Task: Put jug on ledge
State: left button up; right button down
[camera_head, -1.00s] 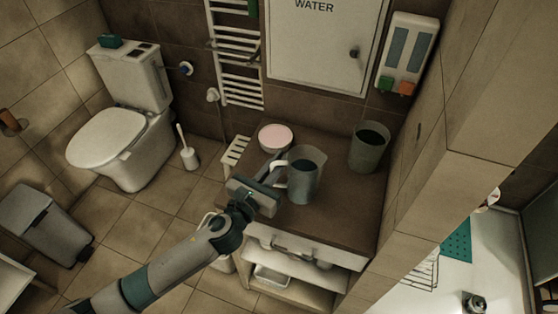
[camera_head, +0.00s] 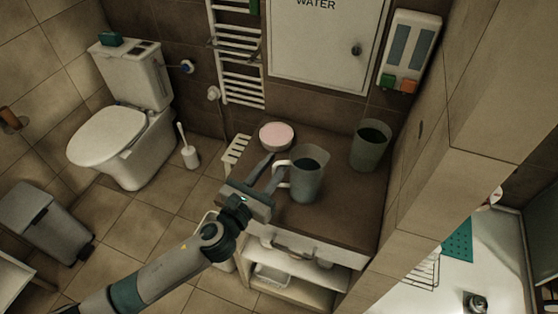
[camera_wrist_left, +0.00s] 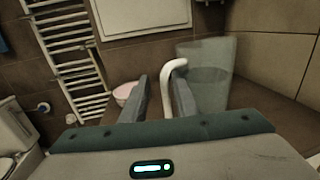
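The grey jug (camera_head: 308,184) stands upright on the brown counter top (camera_head: 340,215), which may be the ledge. Its pale handle (camera_head: 281,174) points left, toward my left gripper (camera_head: 267,172). The left gripper's two fingers are apart. In the left wrist view the handle (camera_wrist_left: 168,88) shows between the fingers, nearer the right finger, with a clear gap to the left one. The jug body (camera_wrist_left: 212,78) is behind and right of the right finger. I cannot tell whether a finger touches the handle. My right gripper is not in view.
A grey-green bin-like cup (camera_head: 370,148) stands on the counter to the right of the jug. A round dish with a pink top (camera_head: 276,136) is at the back left. A wall (camera_head: 420,150) bounds the counter's right side. The counter's front is clear.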

pick_arm(q)
jog(key=b+v, duration=0.2)
jog(key=v, duration=0.7)
jog(key=shift+s, duration=0.15)
dwell(0.5)
